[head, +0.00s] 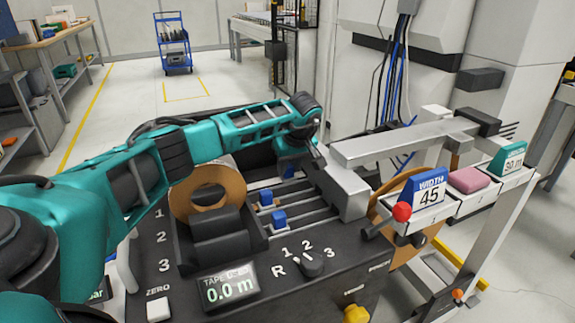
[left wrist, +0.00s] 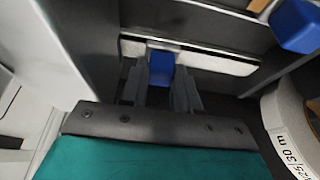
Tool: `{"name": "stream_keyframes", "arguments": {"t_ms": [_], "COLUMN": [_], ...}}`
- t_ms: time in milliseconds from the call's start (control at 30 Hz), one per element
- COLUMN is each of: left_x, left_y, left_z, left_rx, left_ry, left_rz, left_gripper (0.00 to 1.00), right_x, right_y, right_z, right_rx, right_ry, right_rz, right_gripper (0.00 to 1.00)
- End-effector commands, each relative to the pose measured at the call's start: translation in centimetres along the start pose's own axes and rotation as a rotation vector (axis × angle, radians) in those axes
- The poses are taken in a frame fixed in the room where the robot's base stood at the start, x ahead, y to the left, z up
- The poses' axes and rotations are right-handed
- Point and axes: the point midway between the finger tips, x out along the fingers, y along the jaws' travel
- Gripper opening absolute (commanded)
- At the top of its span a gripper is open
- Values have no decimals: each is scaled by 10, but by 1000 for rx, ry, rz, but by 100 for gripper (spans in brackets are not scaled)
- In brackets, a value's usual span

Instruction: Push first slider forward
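Three slots run across the dark machine top in the head view. Two blue slider knobs show clear, the middle one (head: 266,197) and the near one (head: 279,218). My left gripper (head: 290,166) points down at the far slot, beyond both knobs, and largely hides what is there. In the left wrist view a blue slider knob (left wrist: 161,68) sits between the two fingers of my left gripper (left wrist: 160,90), close to both. Whether the fingers press on it cannot be told. Another blue knob (left wrist: 296,26) shows at the upper right. My right gripper is not in view.
A tan tape roll (head: 207,190) stands left of the slots, close to my left arm. A grey metal block (head: 345,187) rises right of the slots. A control panel with a tape display (head: 229,287) and a selector knob (head: 311,264) lies in front.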

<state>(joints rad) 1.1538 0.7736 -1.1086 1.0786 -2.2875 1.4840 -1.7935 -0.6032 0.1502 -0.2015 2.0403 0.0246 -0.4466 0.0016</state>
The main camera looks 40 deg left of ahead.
Motion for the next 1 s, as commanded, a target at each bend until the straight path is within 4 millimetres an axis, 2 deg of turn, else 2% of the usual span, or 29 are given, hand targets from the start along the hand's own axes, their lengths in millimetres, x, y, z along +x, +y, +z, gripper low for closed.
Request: {"name": "stream_keyframes", "arguments": {"t_ms": [33, 100, 467, 567, 667, 833, 1000], "left_x": [-3, -3, -2, -8, -21, -58, -95], "left_y": [4, 4, 3, 3, 3, 2, 2], "left_z": [0, 0, 0, 0, -2, -2, -1], "left_rx": [1, 1, 1, 1, 1, 2, 2], "left_ry": [3, 3, 2, 2, 3, 5, 5], "left_rz": [16, 15, 10, 10, 12, 12, 14], "left_gripper": [34, 40, 40, 40, 40, 40, 40], "right_x": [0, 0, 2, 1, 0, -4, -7], "right_y": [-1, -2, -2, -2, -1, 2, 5], "right_z": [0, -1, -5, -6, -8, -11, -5], "right_rx": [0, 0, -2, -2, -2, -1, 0], "right_ry": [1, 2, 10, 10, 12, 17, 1], "right_rz": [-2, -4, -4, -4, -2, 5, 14], "right_gripper": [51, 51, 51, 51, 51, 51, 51]}}
